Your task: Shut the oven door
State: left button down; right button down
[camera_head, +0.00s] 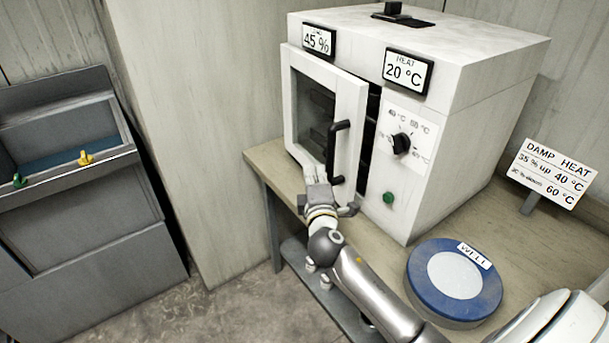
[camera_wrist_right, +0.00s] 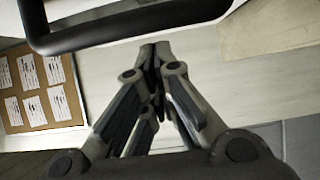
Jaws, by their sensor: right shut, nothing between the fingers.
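The white oven (camera_head: 475,110) stands on a worktop. Its door (camera_head: 350,100) has a dark window and stands ajar, with a dark gap along its right side. A black bar handle (camera_head: 337,150) is on the door's right part; it also crosses the top of the right wrist view (camera_wrist_right: 130,30). My right gripper (camera_head: 312,172) is shut and empty, in front of the door's lower part, just left of the handle's lower end. Its closed fingertips (camera_wrist_right: 155,50) are below the handle in the wrist view. I cannot tell whether they touch the door. My left gripper is not in view.
A blue round container (camera_head: 425,290) with a white centre sits on the worktop (camera_head: 270,165) at front right. A damp heat sign (camera_head: 552,175) stands behind it. A grey cabinet (camera_head: 80,230) is at left. A pinboard (camera_wrist_right: 40,115) shows in the wrist view.

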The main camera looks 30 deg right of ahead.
aim_at(332, 167)
jog(key=shift+d, duration=0.2)
jog(key=d, duration=0.2)
jog(key=s+d, duration=0.1)
jog(key=d, duration=0.1)
jog(key=shift+d, duration=0.25)
jog(key=shift+a+r, duration=0.1)
dwell(0.3)
